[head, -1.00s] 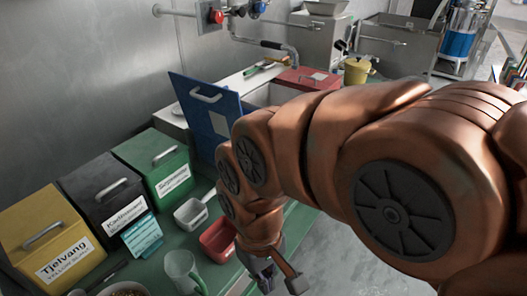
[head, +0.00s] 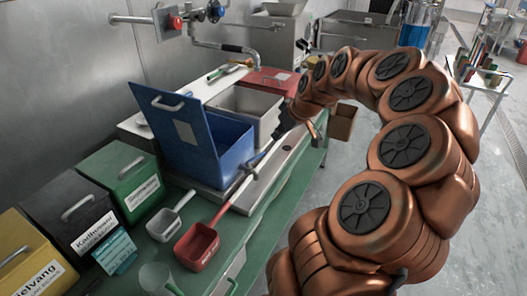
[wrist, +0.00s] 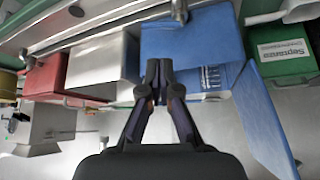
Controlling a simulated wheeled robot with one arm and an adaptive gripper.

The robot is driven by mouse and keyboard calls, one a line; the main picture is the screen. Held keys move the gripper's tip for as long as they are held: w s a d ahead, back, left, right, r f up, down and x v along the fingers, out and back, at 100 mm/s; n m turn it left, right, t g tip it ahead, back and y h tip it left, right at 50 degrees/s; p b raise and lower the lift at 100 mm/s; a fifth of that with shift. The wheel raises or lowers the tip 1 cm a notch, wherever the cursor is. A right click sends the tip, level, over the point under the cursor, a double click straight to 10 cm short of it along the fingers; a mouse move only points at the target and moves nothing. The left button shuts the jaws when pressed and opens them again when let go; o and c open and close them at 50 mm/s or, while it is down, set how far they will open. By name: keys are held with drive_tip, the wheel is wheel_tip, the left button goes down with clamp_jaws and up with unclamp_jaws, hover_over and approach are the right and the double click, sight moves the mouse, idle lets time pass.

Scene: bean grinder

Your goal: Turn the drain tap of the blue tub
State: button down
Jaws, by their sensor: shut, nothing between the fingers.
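The blue tub (head: 236,145) stands on the metal sink counter with its hinged blue lid (head: 172,120) raised. Its front faces the aisle, and a grey tap (head: 256,161) sticks out low from that front. In the wrist view the tub (wrist: 192,42) is at the top centre, and the grey metal tap (wrist: 180,10) shows at the top edge. My gripper (head: 283,128) is in front of the tub, to the right of the tap and apart from it. In the wrist view the gripper's fingertips (wrist: 159,70) are together and empty, overlapping the tub's outline.
A white-grey basin (head: 243,108) and a red box (head: 272,82) stand beyond the tub. A red scoop (head: 196,247), a grey scoop (head: 165,225) and green, black and yellow bins are on the green counter at left.

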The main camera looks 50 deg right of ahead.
drive_tip(key=d, duration=0.1)
drive_tip(key=p, duration=0.5)
approach(261, 155)
drive_tip(key=x, duration=0.7)
drive_tip(key=shift+a, duration=0.25)
drive_tip(key=shift+d+f, duration=0.1)
drive_tip(key=shift+f, duration=0.05)
